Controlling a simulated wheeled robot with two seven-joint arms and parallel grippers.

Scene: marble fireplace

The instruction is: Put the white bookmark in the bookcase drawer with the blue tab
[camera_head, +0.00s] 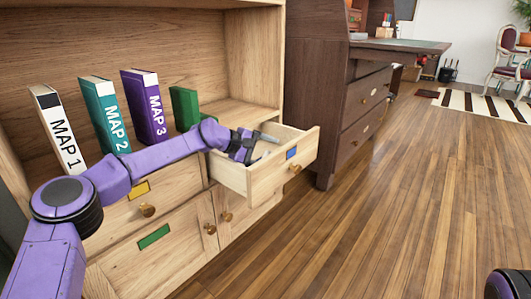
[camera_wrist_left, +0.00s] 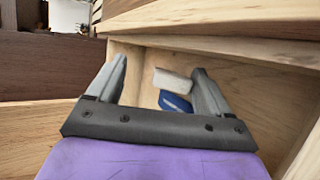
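The bookcase drawer (camera_head: 266,184) with the blue tab (camera_head: 291,153) is pulled open at the right of the wooden bookcase. My left gripper (camera_head: 263,148) is over this drawer, its fingers spread apart. In the left wrist view, the left gripper (camera_wrist_left: 159,66) is open above the drawer's inside. A small flat white piece (camera_wrist_left: 172,82), which looks like the white bookmark, lies in the drawer between and beyond the fingers. A blue piece (camera_wrist_left: 176,103) lies right beside it, partly behind the gripper. I cannot tell whether the two are joined. My right gripper is out of view.
Books labelled MAP 1 (camera_head: 62,132), MAP 2 (camera_head: 106,118) and MAP 3 (camera_head: 146,108) and a green book (camera_head: 184,106) stand on the shelf. A yellow-tab drawer (camera_head: 172,190) is shut. A dark desk (camera_head: 345,110) stands close right of the open drawer.

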